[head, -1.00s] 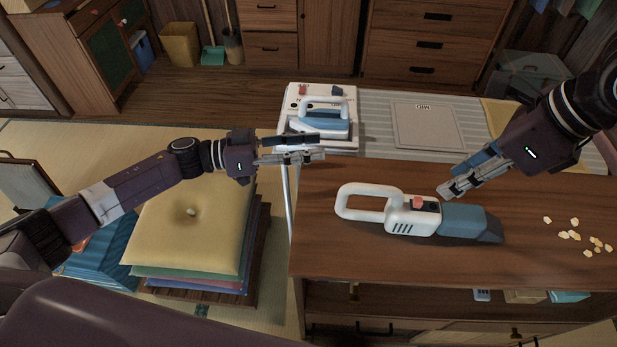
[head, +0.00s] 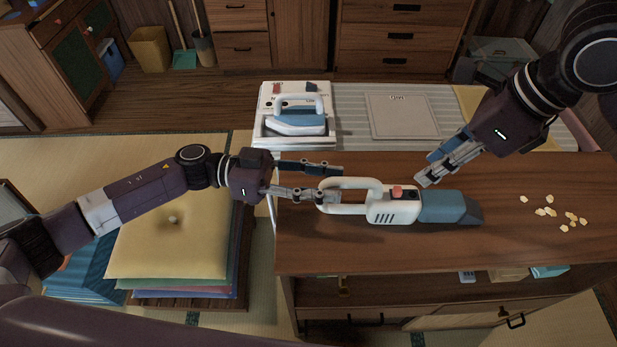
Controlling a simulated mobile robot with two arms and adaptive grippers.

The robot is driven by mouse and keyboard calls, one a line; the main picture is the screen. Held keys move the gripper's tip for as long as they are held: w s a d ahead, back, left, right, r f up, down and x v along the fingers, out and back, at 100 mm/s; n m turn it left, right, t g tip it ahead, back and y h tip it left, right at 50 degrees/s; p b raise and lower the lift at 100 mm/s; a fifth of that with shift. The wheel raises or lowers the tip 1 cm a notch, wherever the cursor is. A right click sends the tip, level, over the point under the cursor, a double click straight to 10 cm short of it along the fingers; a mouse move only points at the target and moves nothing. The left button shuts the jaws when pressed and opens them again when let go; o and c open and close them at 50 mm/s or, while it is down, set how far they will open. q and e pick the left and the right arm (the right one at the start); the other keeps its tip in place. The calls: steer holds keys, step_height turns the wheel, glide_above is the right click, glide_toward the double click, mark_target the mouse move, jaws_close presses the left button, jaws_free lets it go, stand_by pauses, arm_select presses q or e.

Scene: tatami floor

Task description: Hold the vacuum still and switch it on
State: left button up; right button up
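The white and blue-grey handheld vacuum (head: 393,208) lies on the wooden table, its loop handle to the left and its nozzle to the right. A red switch (head: 397,191) shows on top of its body. My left gripper (head: 340,183) is open at the handle's left end. One finger shows above the handle and the other overlaps it; contact is unclear. My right gripper (head: 424,180) has its fingers together and empty, just behind and right of the red switch, apart from it.
Several pale crumbs (head: 545,211) lie on the table (head: 350,248) right of the vacuum. An iron (head: 298,120) stands on a white stand behind the table's left end. Stacked cushions (head: 165,235) are at the left, below my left arm.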

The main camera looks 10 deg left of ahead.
arm_select(q)
steer(key=shift+d, duration=0.25)
